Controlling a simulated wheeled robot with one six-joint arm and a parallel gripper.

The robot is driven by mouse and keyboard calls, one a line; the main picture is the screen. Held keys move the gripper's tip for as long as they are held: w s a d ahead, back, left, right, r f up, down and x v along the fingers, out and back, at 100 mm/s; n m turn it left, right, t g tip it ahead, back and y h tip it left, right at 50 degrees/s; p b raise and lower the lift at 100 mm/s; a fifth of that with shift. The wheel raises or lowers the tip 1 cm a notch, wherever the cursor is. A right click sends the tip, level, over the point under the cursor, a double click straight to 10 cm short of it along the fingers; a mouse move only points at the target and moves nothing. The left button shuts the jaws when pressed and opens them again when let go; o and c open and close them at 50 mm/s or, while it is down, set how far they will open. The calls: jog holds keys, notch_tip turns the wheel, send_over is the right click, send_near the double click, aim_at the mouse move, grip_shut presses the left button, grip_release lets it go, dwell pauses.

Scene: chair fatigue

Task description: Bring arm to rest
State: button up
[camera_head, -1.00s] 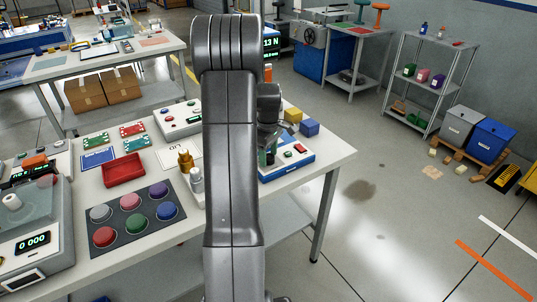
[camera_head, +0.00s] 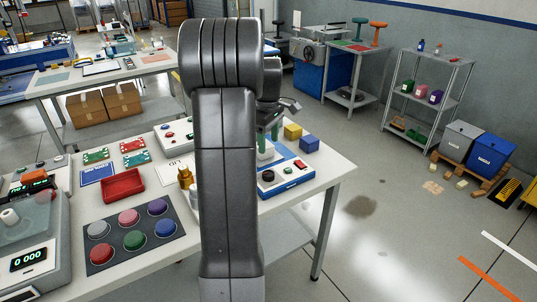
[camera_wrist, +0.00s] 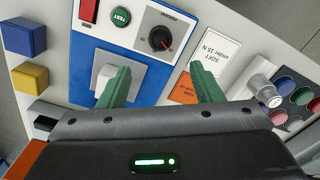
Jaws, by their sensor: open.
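My gripper (camera_wrist: 160,85) shows in the wrist view with its two green fingers apart and nothing between them. It hangs above a blue and white test device (camera_wrist: 130,60) with a red switch, a green TEST button and a black knob. In the head view my gripper (camera_head: 268,132) is partly hidden behind my arm, over the same device (camera_head: 285,178) near the table's right side. My arm stands upright across the middle of the head view and hides part of the table (camera_head: 325,180).
A blue cube (camera_head: 309,144) and a yellow cube (camera_head: 292,131) stand behind the device. The floor right of the table is open.

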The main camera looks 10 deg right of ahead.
aim_at(269, 173)
jog(key=shift+r, duration=0.9)
jog(key=shift+f, duration=0.15)
notch_tip(269, 173, down, 14)
jog(key=shift+r, duration=0.15)
